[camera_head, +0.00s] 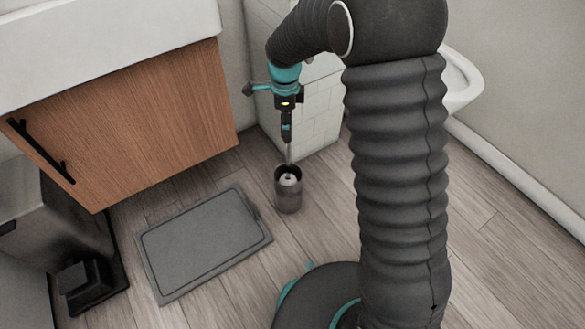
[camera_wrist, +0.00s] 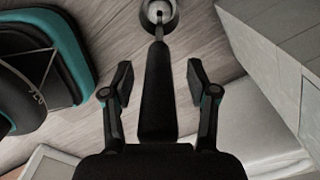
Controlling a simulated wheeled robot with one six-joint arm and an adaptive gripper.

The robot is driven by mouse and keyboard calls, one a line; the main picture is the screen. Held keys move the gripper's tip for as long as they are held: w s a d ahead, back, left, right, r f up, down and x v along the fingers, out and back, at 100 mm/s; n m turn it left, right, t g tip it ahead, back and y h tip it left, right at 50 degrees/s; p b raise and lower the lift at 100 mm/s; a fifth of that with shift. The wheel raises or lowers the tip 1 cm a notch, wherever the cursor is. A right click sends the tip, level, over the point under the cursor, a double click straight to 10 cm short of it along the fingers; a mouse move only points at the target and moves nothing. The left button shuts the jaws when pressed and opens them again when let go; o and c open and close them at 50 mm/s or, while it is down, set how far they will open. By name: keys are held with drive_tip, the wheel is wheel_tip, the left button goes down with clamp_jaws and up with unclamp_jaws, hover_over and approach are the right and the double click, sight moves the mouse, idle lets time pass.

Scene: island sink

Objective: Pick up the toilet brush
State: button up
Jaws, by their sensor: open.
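The toilet brush (camera_head: 289,153) stands upright in a dark cylindrical holder (camera_head: 288,200) on the floor, its white head just inside the rim. Its thin metal rod rises to a dark handle. My gripper (camera_head: 286,115) is at the handle, above the holder. In the wrist view the dark handle (camera_wrist: 157,100) lies between the two fingers of my open gripper (camera_wrist: 159,78), with a gap on each side. The holder also shows at the top edge of the wrist view (camera_wrist: 174,22). My arm covers part of the floor to the right.
A white tiled block (camera_head: 318,125) stands close behind the holder. A wooden cabinet (camera_head: 130,125) is at the left, with a grey flat mat (camera_head: 200,245) on the floor in front. A dark bin (camera_head: 85,285) stands lower left. A white rounded fixture (camera_head: 462,85) is at right.

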clamp_jaws()
drive_tip(key=shift+r, duration=0.1)
